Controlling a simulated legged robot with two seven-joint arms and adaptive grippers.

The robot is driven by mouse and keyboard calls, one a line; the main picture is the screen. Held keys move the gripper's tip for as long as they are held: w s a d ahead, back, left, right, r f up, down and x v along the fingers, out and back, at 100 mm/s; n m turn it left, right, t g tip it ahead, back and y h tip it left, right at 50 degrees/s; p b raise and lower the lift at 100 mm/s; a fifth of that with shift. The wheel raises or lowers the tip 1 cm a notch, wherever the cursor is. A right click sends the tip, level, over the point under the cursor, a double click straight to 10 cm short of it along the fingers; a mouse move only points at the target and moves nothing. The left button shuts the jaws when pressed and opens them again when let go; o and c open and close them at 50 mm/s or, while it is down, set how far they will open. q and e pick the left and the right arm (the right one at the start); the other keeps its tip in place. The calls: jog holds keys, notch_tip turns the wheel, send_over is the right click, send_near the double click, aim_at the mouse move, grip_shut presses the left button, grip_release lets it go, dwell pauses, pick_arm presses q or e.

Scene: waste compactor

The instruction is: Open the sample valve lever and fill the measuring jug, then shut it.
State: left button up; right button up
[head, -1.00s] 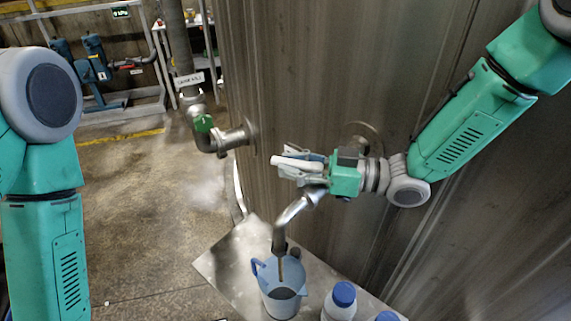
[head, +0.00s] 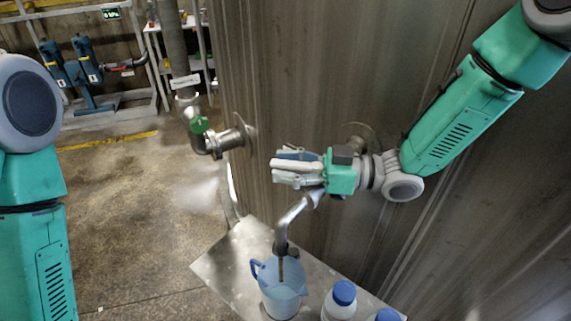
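My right gripper (head: 290,167) is at the sample valve above the bent metal spout (head: 292,215). Its pale fingers point left and overlap the lever area, so I cannot separate the lever from them or tell whether they are shut on it. The blue translucent measuring jug (head: 283,302) stands upright on the metal shelf under the spout, its handle to the left. A thin brownish streak shows between the spout end and the jug. The exact liquid level is unclear. My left arm is at the left edge; its gripper is out of view.
Two white bottles with blue caps (head: 344,292) stand right of the jug on the metal shelf (head: 228,268). A large metal wall (head: 310,80) rises behind. A pipe with a green-marked valve (head: 200,126) is at left, with a pale vapour patch below it. Open floor lies left.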

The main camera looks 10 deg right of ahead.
jog(key=v, duration=1.2)
